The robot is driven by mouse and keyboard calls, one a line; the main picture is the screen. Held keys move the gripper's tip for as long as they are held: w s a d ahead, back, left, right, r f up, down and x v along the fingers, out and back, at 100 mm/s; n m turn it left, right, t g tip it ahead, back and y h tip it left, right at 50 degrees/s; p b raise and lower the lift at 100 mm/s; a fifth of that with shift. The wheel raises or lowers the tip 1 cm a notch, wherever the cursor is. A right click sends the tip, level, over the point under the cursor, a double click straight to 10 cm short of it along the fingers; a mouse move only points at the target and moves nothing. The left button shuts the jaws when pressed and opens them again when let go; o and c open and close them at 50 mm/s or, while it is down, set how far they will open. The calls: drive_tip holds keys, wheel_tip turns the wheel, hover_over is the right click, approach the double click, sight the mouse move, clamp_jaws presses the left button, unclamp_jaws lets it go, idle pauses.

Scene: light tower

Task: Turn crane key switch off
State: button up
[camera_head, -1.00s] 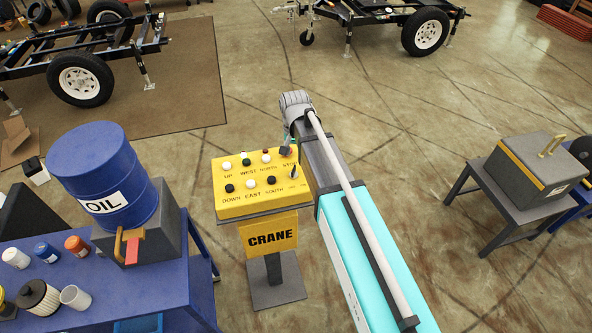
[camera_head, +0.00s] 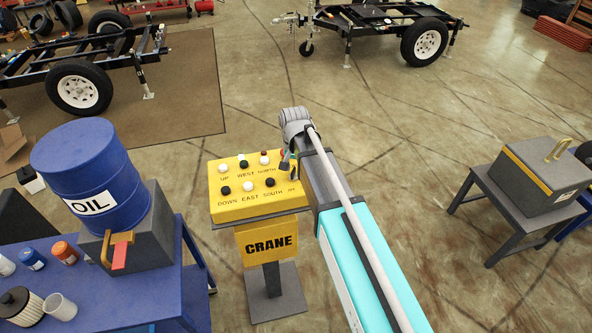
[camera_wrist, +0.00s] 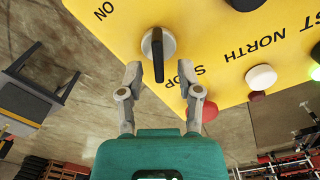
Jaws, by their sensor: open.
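The crane key switch (camera_wrist: 157,52) is a round silver base with a black bar handle on the yellow control panel (camera_wrist: 110,22). The bar points down toward my gripper in the wrist view, slightly tilted. An ON label (camera_wrist: 104,10) is left of the switch; no OFF label is readable there. My gripper (camera_wrist: 160,72) is open, with one fingertip on each side of the bar's near end; I cannot tell whether either touches it. In the head view, the yellow panel (camera_head: 226,211) stands on a post, and my arm covers its right edge.
A red stop button (camera_wrist: 208,111) is close to the right finger, with a white button (camera_wrist: 261,78) further right. A blue oil barrel (camera_head: 85,165) stands left of the panel. A grey box (camera_head: 545,175) on a small table is right. Floor between is clear.

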idle(0.3)
clamp_jaws()
drive_tip(key=shift+d, duration=0.15)
drive_tip(key=shift+n, duration=0.3)
drive_tip(key=n, duration=0.2)
drive_tip(key=a+n, duration=0.1)
drive_tip(key=n, duration=0.1)
drive_tip(key=shift+n, duration=0.3)
drive_tip(key=n, duration=0.6)
drive_tip(key=shift+s+a+n, duration=0.2)
drive_tip(key=shift+a+n, duration=0.1)
drive_tip(key=shift+n, duration=0.1)
